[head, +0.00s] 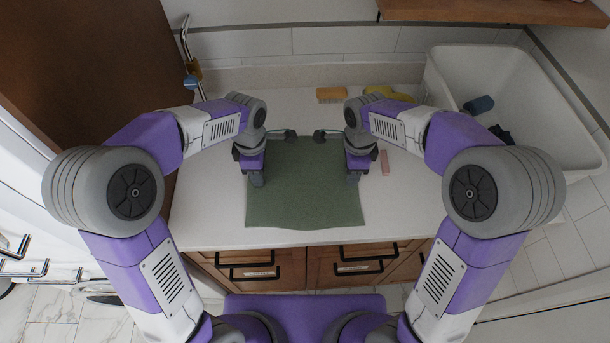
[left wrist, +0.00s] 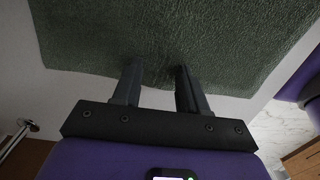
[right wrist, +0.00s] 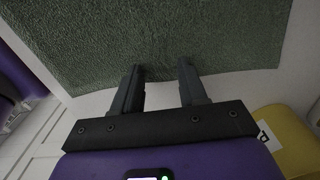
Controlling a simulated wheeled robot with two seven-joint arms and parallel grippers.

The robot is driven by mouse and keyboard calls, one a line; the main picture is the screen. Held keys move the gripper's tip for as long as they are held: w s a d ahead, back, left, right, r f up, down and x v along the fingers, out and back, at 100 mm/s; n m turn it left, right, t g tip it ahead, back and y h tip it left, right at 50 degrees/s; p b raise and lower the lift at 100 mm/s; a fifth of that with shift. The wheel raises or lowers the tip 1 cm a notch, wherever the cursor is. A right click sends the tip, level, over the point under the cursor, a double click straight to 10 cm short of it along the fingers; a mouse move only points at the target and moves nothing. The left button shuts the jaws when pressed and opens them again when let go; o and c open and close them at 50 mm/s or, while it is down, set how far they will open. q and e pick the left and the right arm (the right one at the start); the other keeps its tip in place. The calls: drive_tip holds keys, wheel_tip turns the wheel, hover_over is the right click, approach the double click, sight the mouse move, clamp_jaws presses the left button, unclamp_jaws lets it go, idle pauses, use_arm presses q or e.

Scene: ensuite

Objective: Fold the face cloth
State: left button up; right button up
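The green face cloth (head: 305,200) lies spread mostly flat on the white counter, its front edge near the counter's front edge. It also fills the upper part of the left wrist view (left wrist: 230,40) and the right wrist view (right wrist: 160,40). My left gripper (head: 257,180) is at the cloth's left edge, its fingers (left wrist: 158,72) apart, with a small ripple of cloth between their tips. My right gripper (head: 353,176) is at the right edge, its fingers (right wrist: 162,70) also apart. Whether the fingertips touch the cloth is unclear.
A pink bar (head: 384,162) lies just right of the right gripper. A wooden brush (head: 331,95) and a yellow object (head: 392,93) lie at the back. A white basin (head: 445,65) holding a blue item (head: 479,104) is at the right. Wooden drawers (head: 260,268) are below the counter.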

use_arm(q)
drive_tip(key=shift+f, duration=0.1)
clamp_jaws()
use_arm(e)
clamp_jaws()
use_arm(q)
drive_tip(key=shift+r, duration=0.2)
use_arm(e)
drive_tip(key=shift+r, duration=0.1)
